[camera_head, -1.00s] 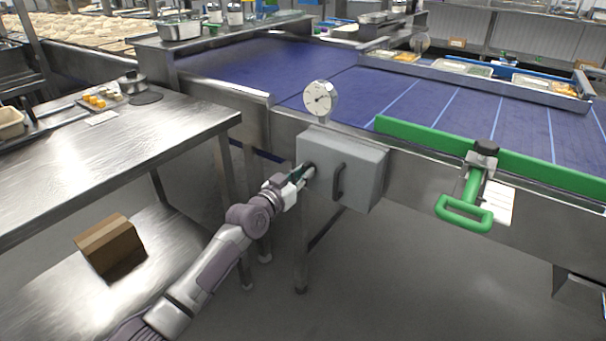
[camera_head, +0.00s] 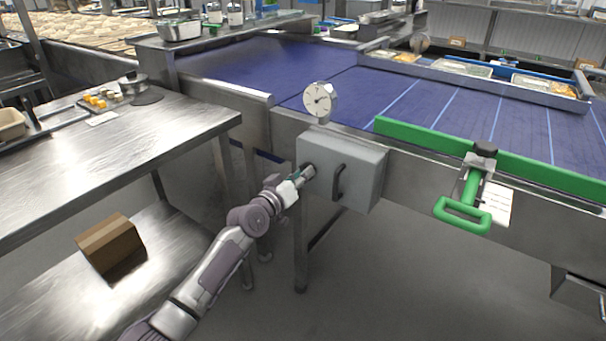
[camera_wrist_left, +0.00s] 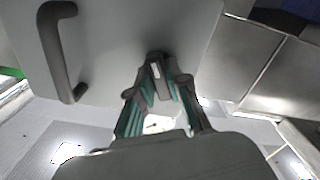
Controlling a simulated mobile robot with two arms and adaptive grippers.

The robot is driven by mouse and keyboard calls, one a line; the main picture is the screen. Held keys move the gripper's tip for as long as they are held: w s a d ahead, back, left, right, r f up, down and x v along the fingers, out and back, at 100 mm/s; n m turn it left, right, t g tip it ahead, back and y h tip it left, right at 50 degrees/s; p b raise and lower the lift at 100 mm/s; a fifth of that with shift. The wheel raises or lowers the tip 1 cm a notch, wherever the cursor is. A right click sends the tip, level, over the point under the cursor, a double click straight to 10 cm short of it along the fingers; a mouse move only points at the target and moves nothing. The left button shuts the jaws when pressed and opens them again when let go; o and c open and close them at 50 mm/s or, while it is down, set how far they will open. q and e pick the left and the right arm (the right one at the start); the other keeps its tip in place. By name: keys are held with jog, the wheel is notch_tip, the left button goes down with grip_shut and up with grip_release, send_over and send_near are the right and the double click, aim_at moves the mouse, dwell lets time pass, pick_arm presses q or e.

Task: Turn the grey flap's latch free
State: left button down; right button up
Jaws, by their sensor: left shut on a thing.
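The grey flap (camera_head: 360,165) is the front of a grey box on the side of the conveyor frame. It has a dark curved handle (camera_head: 339,182), which also shows at the upper left of the left wrist view (camera_wrist_left: 60,50). The dark latch (camera_wrist_left: 157,60) sits at the flap's edge, between my left fingertips. My left gripper (camera_head: 307,172) is shut on the latch, and its fingers also show in the left wrist view (camera_wrist_left: 160,88). The gripper hides part of the latch. The flap lies closed against the box. My right gripper is not in view.
A round dial gauge (camera_head: 320,99) stands above the box. A green handle (camera_head: 463,214) and green rail (camera_head: 540,165) are to the right. A steel table (camera_head: 130,150) with a cardboard box (camera_head: 110,243) on its lower shelf is at left. The floor in front is clear.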

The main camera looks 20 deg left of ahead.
pick_arm(q)
jog(key=shift+n, duration=0.4)
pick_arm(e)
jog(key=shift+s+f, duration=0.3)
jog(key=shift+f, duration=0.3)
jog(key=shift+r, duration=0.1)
pick_arm(q)
jog(key=n, duration=0.3)
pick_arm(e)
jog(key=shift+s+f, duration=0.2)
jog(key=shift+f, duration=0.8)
pick_arm(q)
jog(key=shift+p, duration=0.3)
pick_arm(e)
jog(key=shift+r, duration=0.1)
